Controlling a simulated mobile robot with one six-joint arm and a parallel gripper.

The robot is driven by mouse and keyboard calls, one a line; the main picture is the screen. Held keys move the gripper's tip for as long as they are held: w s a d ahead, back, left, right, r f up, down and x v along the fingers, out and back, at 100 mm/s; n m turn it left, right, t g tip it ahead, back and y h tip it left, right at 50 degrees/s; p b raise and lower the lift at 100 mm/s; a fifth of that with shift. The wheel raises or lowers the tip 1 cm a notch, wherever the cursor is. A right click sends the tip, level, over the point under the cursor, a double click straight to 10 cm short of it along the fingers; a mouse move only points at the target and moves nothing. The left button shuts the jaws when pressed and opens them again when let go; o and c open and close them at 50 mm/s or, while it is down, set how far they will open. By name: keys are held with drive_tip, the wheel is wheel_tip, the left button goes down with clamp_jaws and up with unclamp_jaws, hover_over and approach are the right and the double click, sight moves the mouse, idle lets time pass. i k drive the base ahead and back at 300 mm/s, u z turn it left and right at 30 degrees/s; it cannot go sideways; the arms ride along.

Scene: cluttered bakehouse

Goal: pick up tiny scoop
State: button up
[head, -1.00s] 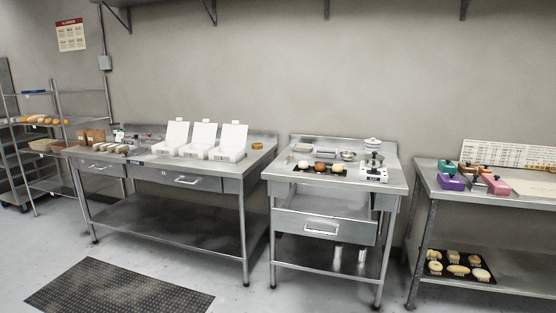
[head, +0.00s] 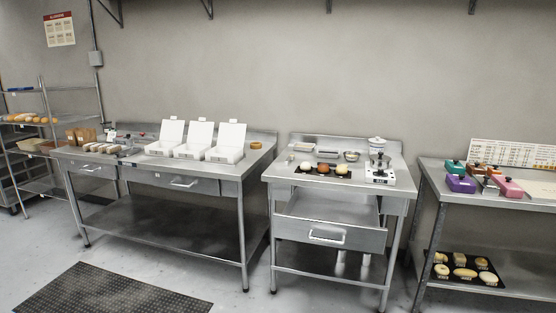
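I cannot make out the tiny scoop for certain at this distance. A very small pale item (head: 291,157) stands at the left back of the middle steel table (head: 281,175), too small to name. That table also holds a black mat with several round dough or bread pieces (head: 322,168), shallow metal trays (head: 328,153), a small metal bowl (head: 351,155) and a white scale (head: 380,177) with a metal pot (head: 379,161) on it. The drawer (head: 327,235) under this table is pulled out, and its visible inside looks bare. My gripper is not in view.
The left table (head: 250,168) bears three open white boxes (head: 226,150), a small round tan item (head: 255,145) and brown bags. The right table (head: 430,175) bears coloured boxes (head: 461,184). Bare floor lies ahead, with a dark mat (head: 110,292) at left.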

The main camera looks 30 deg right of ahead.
sight(290, 159)
drive_tip(key=u, duration=0.55)
drive_tip(key=i, duration=0.7)
drive_tip(key=u, duration=0.35)
drive_tip(key=i, duration=1.55)
drive_tip(key=z, duration=0.45)
drive_tip(key=i, duration=0.6)
drive_tip(key=z, duration=0.95)
drive_tip(key=i, duration=0.6)
drive_tip(key=z, duration=0.4)
